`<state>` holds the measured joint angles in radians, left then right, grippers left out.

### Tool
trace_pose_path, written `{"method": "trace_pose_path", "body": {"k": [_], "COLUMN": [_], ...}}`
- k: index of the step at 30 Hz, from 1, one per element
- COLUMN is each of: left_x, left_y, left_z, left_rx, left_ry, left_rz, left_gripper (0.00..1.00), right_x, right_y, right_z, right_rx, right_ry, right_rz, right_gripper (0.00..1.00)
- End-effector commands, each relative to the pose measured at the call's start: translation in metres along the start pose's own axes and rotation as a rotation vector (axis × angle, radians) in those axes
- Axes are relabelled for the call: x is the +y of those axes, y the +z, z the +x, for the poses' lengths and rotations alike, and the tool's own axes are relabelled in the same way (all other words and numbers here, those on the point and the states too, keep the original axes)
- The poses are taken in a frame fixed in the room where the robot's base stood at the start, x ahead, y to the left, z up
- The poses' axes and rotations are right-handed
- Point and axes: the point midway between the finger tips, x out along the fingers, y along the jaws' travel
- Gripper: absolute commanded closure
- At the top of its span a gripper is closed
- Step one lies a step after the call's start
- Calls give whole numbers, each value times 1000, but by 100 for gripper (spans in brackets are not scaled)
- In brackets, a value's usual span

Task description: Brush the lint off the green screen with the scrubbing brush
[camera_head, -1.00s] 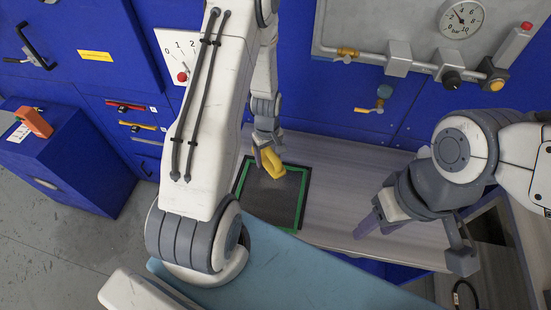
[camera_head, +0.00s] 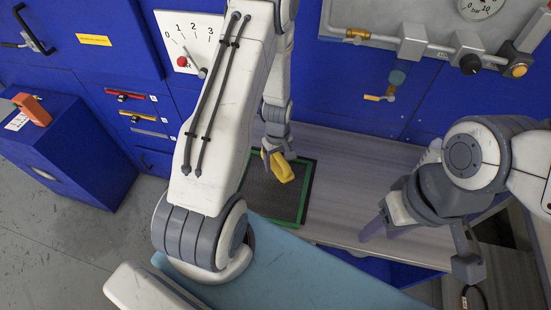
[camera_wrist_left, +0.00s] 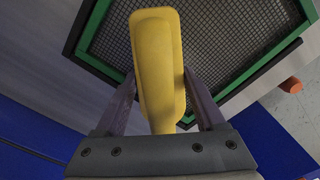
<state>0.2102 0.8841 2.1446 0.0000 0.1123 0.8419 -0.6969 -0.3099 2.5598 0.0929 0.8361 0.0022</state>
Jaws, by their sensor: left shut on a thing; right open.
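The green-framed screen (camera_head: 303,197) lies on the grey bench, a dark mesh inside a green border. My left gripper (camera_head: 273,158) is above it, shut on the yellow scrubbing brush (camera_head: 282,168). In the left wrist view the brush (camera_wrist_left: 158,65) sits between the two fingers and hides part of the mesh (camera_wrist_left: 225,35). Its bristles are not visible, and I cannot tell whether it touches the screen. The mesh looks grey; I cannot make out separate lint. My right gripper (camera_head: 418,250) is open and empty over the bench's right part.
The grey bench (camera_head: 365,180) is clear between the screen and my right gripper. A blue machine front with a gauge (camera_head: 480,5), pipes and valves stands behind. A blue cabinet (camera_head: 70,150) with an orange object (camera_head: 32,109) on top stands at left.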

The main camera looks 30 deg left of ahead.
Motion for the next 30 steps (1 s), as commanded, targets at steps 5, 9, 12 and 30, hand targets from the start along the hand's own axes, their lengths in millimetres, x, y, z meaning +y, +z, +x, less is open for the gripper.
{"method": "trace_pose_path", "body": {"k": [5, 9, 12, 30], "left_x": [1, 1, 0, -2], "left_y": [8, 8, 3, -8], "left_z": [1, 2, 2, -37], "left_rx": [0, 0, 0, 0], "left_ry": [0, 0, 0, 0], "left_rz": [-13, -18, -11, 14], "left_gripper": [100, 100, 100, 100], "right_x": [0, 0, 0, -2], "right_y": [0, 0, 0, -1], "right_z": [0, 0, 0, -27], "right_rx": [0, 0, 0, 0], "right_ry": [0, 0, 0, 0], "right_rz": [0, 0, 0, -5], "right_gripper": [50, 50, 50, 50]}}
